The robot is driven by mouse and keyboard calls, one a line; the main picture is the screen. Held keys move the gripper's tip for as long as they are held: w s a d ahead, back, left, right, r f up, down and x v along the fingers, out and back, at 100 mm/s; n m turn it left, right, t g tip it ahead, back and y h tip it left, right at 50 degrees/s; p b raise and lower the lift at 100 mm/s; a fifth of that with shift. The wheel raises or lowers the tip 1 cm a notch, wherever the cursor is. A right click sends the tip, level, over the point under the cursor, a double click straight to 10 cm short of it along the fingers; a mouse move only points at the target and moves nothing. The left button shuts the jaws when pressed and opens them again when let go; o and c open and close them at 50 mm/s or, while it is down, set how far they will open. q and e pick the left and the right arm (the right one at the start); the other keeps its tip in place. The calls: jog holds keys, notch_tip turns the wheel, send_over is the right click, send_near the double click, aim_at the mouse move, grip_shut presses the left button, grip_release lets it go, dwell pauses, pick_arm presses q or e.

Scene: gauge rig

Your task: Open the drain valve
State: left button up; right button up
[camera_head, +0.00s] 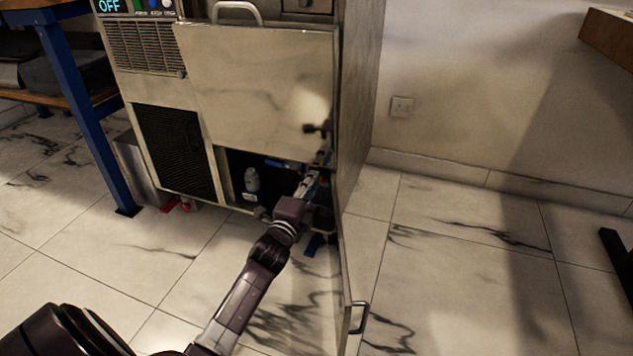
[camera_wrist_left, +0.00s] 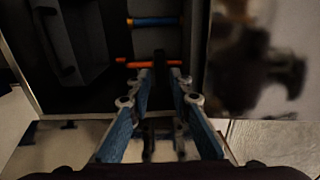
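An orange bar (camera_wrist_left: 150,63), which looks like a valve lever, lies crosswise in the dark lower compartment of the cabinet in the left wrist view. A blue bar (camera_wrist_left: 154,21) lies parallel beyond it. Which of them is the drain valve I cannot tell. My left gripper (camera_wrist_left: 161,78) is open. Its two fingers are apart, with their tips close to the orange bar; contact cannot be made out. In the head view my left gripper (camera_head: 318,172) reaches into the right part of the open compartment, and its tips are hard to see. My right gripper is not in view.
The cabinet (camera_head: 255,85) has an open door (camera_head: 352,240) close to the right of my left arm. A pale bottle (camera_head: 252,180) stands inside the compartment. A blue-legged bench (camera_head: 85,115) is at left. The marble floor (camera_head: 470,270) right of the door is mostly clear.

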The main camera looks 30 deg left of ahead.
aim_at(319, 170)
pick_arm(q)
jog(key=shift+b+x, duration=0.85)
jog(key=shift+x, duration=1.1)
grip_shut()
